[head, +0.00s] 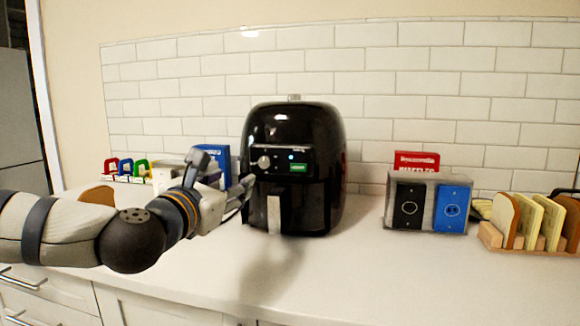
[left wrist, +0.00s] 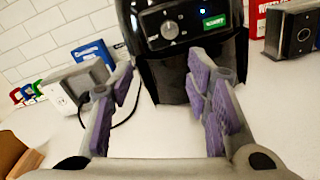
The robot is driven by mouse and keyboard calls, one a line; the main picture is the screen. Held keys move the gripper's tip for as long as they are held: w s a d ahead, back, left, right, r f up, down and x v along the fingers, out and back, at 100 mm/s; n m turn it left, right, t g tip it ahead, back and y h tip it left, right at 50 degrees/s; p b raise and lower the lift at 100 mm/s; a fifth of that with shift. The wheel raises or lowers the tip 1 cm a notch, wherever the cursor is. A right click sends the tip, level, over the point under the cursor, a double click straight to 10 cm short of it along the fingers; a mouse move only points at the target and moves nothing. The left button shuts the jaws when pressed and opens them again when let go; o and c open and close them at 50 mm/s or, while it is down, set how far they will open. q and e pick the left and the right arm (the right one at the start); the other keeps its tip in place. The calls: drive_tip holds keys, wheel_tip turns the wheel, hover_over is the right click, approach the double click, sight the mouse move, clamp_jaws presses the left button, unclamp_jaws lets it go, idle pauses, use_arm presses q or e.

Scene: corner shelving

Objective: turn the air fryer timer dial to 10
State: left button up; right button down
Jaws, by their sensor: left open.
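The black air fryer (head: 310,135) stands upright on the white counter against the tiled wall. Its grey timer dial (head: 264,162) is on the front panel, left of a small blue light and a green label (head: 298,167). In the left wrist view the dial (left wrist: 170,29) shows at the top, beyond the fingers; its setting is too small to read. My left gripper (head: 244,190) is in front of the fryer's left side, below the dial. It is open and empty, with purple pads (left wrist: 165,85) apart. The fryer's handle (head: 273,214) is just right of it. My right gripper is not in view.
A grey box (left wrist: 78,84) with a cable and a blue box (head: 213,155) stand left of the fryer. Black and blue boxes (head: 430,202) in a clear holder and bread slices in a wooden rack (head: 495,238) stand right. The counter (head: 350,265) in front is clear.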

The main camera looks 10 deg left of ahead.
sight(263, 163)
use_arm(q)
drive_tip(key=shift+n+h, duration=0.3)
drive_tip(key=shift+h, duration=0.1)
drive_tip(key=w, duration=0.3)
drive_tip(key=w+d, duration=0.1)
drive_tip(key=w, duration=0.3)
drive_tip(key=w+d+b, duration=0.1)
drive_tip(key=w, duration=0.3)
drive_tip(key=shift+w+d+r, duration=0.2)
drive_tip(key=shift+d+r, duration=0.05)
drive_tip(key=shift+r, duration=0.15)
clamp_jaws()
